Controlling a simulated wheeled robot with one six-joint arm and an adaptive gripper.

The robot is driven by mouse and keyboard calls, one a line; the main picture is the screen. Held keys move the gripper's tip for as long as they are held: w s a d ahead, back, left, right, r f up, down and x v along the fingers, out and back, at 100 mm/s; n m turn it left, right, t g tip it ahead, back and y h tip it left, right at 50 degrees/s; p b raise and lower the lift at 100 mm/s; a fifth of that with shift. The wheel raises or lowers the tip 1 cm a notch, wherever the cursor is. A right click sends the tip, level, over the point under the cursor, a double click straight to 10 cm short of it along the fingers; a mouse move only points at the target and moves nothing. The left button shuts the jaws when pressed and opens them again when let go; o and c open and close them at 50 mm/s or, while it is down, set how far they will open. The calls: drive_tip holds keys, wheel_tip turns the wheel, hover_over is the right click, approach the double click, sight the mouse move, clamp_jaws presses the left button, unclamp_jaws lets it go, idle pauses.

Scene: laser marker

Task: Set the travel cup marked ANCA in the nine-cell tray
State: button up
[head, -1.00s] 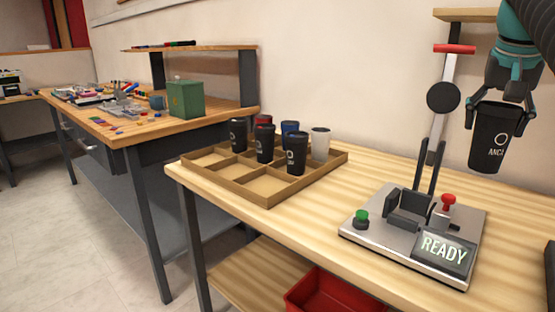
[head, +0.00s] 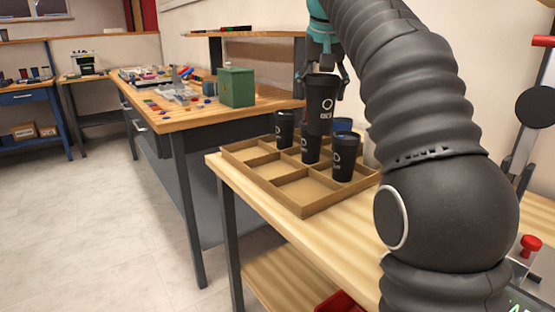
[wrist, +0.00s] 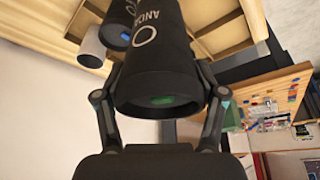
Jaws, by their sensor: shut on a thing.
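My gripper (head: 322,88) is shut on the black travel cup (head: 321,104), which has a white ring and lettering that earlier reads ANCA. The cup is upright, held over the back part of the nine-cell tray (head: 262,190) on the wooden bench. It appears above the standing cups; its exact height over the cells cannot be told. In the wrist view the cup (wrist: 155,75) sits between both fingers, with a green spot on its end.
The tray's front-left cells look empty. A pale cup (head: 370,152) is mostly hidden behind my arm. Another black cup (head: 310,152) stands just below the held one. The marking machine's red knob (head: 531,243) shows at right. A green box (head: 237,87) stands on the neighbouring bench.

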drive_tip(key=w+a+f+n+y, duration=0.1)
drive_tip(key=w+a+f+n, duration=0.25)
drive_tip(key=w+a, duration=0.55)
drive_tip(key=shift+w+a+f+b, duration=0.15)
drive_tip(key=shift+f+b, duration=0.45)
drive_tip(key=shift+f, duration=1.3)
drive_tip(key=shift+w+f+b, duration=0.1)
drive_tip(key=shift+f+b, duration=0.55)
drive_tip(key=shift+f, duration=1.2)
drive_tip(key=shift+w+a+f+b, duration=0.15)
drive_tip(key=shift+f+b, duration=0.45)
drive_tip(key=shift+f, duration=1.3)
drive_tip(key=shift+d+f, duration=0.1)
drive_tip(key=o, duration=0.7)
drive_tip(key=shift+o, duration=0.2)
drive_tip(key=p+v, duration=0.3)
drive_tip(key=v, duration=0.9)
drive_tip(key=shift+p, duration=0.35)
drive_tip(key=shift+d, duration=0.1)
